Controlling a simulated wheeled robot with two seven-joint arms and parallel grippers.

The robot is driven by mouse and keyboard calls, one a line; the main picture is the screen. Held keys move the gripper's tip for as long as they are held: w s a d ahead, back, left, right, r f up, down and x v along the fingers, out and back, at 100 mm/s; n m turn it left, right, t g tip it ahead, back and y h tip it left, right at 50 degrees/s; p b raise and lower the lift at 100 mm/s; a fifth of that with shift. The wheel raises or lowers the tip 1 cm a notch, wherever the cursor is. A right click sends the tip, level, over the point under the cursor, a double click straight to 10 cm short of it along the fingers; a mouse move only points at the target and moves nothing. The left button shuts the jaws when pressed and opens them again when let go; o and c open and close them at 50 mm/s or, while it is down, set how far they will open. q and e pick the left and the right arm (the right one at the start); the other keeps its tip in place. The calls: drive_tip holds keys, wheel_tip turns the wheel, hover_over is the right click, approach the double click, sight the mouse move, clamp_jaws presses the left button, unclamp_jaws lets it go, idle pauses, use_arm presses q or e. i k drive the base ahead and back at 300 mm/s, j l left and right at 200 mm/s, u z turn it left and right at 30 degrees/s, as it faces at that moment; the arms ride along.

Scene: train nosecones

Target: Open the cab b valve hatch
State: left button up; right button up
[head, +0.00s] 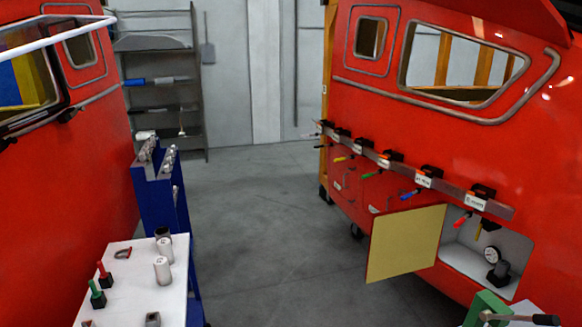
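A red train cab (450,130) fills the right side of the head view. Low on its side is a square recess with a pale interior (462,255). A hatch door (405,243) with a pale yellow inner face stands swung out at the recess's left edge. A round gauge (491,255) and a dark fitting (499,273) show inside the recess. I cannot read a marking that tells which cab this is. Neither of my grippers is in view.
A rail (455,192) with several coloured-handled valves runs above the recess. A green object with a dark-handled lever (530,319) is at bottom right. Another red cab (60,190), a white-topped table (130,285) and a blue rack (160,200) stand left. Grey floor (260,220) between is clear.

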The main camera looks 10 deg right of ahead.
sight(381, 192)
drive_tip(key=i+l+z, duration=0.1)
drive_tip(key=i+z, duration=0.15)
drive_tip(key=i, duration=0.3)
drive_tip(key=i+z, duration=0.2)
drive_tip(key=i, duration=0.35)
drive_tip(key=i+j+z, duration=0.25)
drive_tip(key=i, duration=0.3)
drive_tip(key=i+j+z, duration=0.2)
drive_tip(key=i, duration=0.35)
drive_tip(key=i+j+z, duration=0.25)
drive_tip(key=i, duration=0.3)
drive_tip(key=i+j+z, duration=0.2)
drive_tip(key=i+j, duration=0.15)
drive_tip(key=i, duration=0.15)
drive_tip(key=i+z, duration=0.25)
drive_tip(key=i, duration=0.3)
